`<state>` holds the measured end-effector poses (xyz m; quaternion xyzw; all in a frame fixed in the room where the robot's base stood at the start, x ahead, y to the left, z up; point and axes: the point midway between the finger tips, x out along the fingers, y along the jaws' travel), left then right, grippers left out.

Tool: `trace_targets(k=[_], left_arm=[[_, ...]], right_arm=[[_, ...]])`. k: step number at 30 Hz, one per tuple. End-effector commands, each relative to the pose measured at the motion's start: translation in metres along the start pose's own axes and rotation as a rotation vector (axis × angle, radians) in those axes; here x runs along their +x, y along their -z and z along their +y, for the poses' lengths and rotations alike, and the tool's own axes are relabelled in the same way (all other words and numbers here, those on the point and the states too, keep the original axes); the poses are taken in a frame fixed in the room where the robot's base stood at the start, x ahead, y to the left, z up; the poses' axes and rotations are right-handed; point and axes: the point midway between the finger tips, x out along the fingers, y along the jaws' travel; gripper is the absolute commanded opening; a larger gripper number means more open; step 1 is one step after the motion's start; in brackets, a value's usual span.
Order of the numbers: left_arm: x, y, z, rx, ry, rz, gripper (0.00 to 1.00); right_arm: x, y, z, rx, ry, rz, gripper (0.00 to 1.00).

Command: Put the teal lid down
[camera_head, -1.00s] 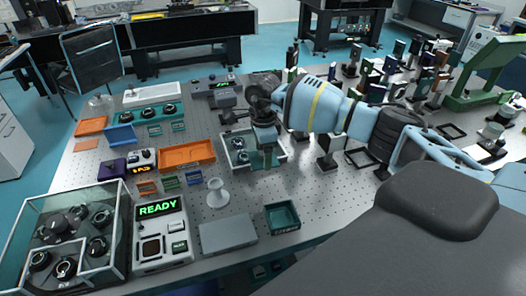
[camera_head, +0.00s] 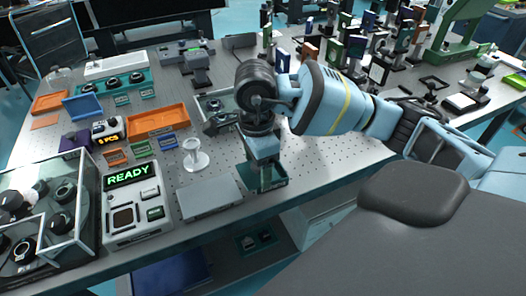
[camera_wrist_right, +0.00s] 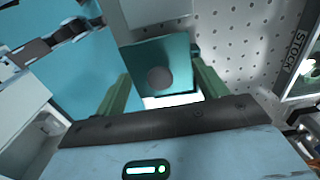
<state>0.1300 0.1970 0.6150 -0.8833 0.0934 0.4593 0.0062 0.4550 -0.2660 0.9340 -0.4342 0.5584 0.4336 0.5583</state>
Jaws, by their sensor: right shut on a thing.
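The teal lid (camera_wrist_right: 180,52) is a flat square with a grey round spot in its middle. In the right wrist view it lies between the two green fingers of my right gripper (camera_wrist_right: 162,92), which is shut on it. My left gripper is not in view.
A READY device (camera_head: 135,205) and a glass-walled case (camera_head: 40,215) stand further left. The perforated table (camera_head: 325,150) is clear right of the gripper.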

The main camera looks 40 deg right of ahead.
Motion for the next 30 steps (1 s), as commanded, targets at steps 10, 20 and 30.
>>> trace_targets(k=[10,20,30], left_arm=[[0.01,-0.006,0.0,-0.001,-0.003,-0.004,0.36],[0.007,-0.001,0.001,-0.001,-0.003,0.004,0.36],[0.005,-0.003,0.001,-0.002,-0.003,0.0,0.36]], right_arm=[[-0.003,-0.001,0.018,-0.013,0.002,0.0,0.49],[0.0,0.013,-0.024,-0.007,0.002,-0.001,0.49],[0.007,0.036,-0.087,-0.01,0.001,-0.001,0.49]])
